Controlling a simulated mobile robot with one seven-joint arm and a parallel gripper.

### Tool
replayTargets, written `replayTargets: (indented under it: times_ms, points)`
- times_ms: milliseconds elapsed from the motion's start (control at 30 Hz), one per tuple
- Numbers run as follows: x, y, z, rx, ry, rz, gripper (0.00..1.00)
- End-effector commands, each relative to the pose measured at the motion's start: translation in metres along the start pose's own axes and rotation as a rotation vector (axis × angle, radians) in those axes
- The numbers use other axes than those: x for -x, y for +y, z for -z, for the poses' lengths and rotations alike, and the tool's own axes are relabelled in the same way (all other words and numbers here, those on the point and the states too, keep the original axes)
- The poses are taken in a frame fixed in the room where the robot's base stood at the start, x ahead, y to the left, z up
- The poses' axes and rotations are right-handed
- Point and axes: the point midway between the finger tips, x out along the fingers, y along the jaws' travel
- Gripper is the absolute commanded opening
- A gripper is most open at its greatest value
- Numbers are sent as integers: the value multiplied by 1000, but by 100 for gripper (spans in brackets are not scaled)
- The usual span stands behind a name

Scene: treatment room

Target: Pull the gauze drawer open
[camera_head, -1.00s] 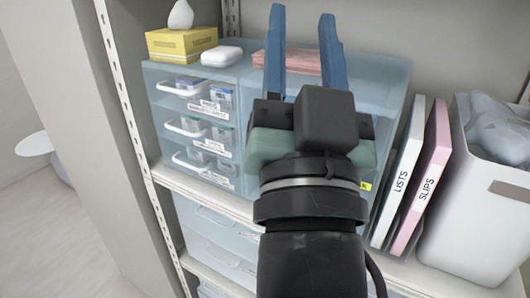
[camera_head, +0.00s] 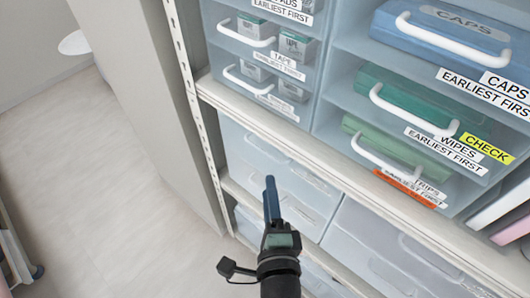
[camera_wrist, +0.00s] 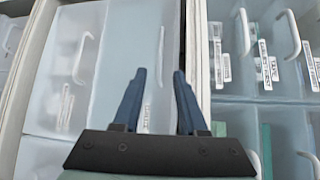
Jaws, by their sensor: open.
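No label reading gauze is legible, so I cannot tell which drawer is the gauze drawer. In the head view, a frosted drawer (camera_head: 243,147) on the shelf below the labelled boxes has a pale handle and a label too faint to read. It appears shut. My gripper (camera_head: 271,190) is in front of these lower drawers, seen nearly edge-on. In the wrist view, my gripper (camera_wrist: 159,74) is open and empty, with a frosted drawer front (camera_wrist: 120,50) beyond its two blue fingers. I cannot tell whether the fingers touch it. A white handle (camera_wrist: 82,58) shows left of them.
Above are drawers with white handles: a tape drawer (camera_head: 232,47), a caps drawer (camera_head: 440,28) and a wipes drawer (camera_head: 398,98). A shelf edge (camera_head: 330,150) runs between the levels. More frosted drawers (camera_head: 385,240) stand lower right.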

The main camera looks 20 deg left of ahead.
Motion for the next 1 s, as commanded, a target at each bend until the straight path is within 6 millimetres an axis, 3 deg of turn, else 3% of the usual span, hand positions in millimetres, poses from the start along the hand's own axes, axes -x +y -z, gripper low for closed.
replayTargets:
  times_ms: [300,500,967,1000]
  points:
    - [-63,-3,0,5,-1,1,42]
    - [-90,-2,0,5,-2,1,42]
    - [-102,-1,0,5,0,1,42]
    - [-101,-1,0,5,0,1,38]
